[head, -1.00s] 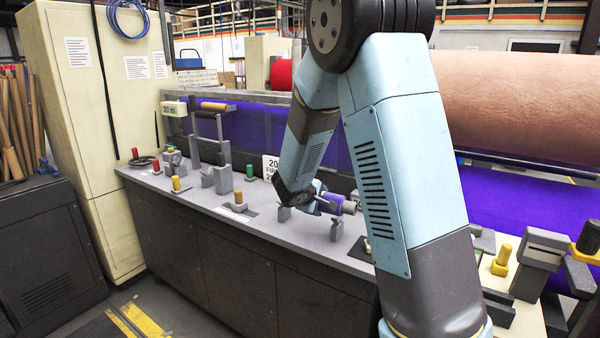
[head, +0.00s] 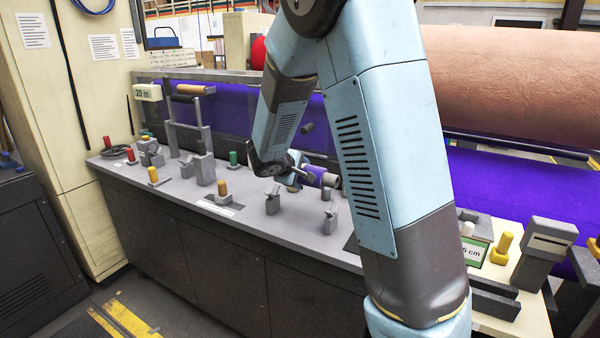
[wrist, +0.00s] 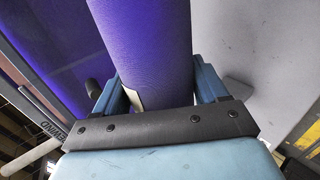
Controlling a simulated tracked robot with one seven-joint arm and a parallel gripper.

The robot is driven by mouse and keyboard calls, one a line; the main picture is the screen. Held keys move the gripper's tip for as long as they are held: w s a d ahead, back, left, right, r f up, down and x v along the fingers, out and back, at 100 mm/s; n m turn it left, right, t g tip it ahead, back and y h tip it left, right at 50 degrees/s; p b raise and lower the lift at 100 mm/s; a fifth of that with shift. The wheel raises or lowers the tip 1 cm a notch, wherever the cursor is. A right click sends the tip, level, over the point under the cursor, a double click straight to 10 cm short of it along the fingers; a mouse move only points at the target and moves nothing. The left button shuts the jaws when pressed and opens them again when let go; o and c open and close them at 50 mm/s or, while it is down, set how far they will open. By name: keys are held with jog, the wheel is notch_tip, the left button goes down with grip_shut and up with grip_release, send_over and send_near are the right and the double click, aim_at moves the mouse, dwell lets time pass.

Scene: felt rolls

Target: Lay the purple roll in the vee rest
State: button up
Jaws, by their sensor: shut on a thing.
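The purple roll (head: 318,175) is held by my gripper (head: 297,172) above the grey bench, with a pale core end showing at its right. In the wrist view the purple roll (wrist: 150,45) passes between the two blue fingers of my gripper (wrist: 160,88), which are shut on it. Two small grey notched stands stand on the bench, a left one (head: 272,203) and a right one (head: 329,220). They look like the vee rest. The roll shows above and behind them in the picture, apart from them. My arm hides part of the bench to the right.
Colored pegs, including an orange one (head: 222,190) and a green one (head: 233,160), stand on the grey bench (head: 250,222). A grey upright fixture (head: 204,168) rises to the left. Purple felt (head: 235,113) hangs behind the bench. Bench around the stands is mostly clear.

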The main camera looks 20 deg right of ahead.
jog(key=shift+f, duration=3.55)
jog(key=shift+f, duration=0.55)
jog(key=o, duration=1.4)
jog(key=v, duration=1.3)
jog(key=shift+s+a+r, duration=0.2)
jog(key=shift+s+r, duration=0.05)
jog(key=shift+s, duration=0.05)
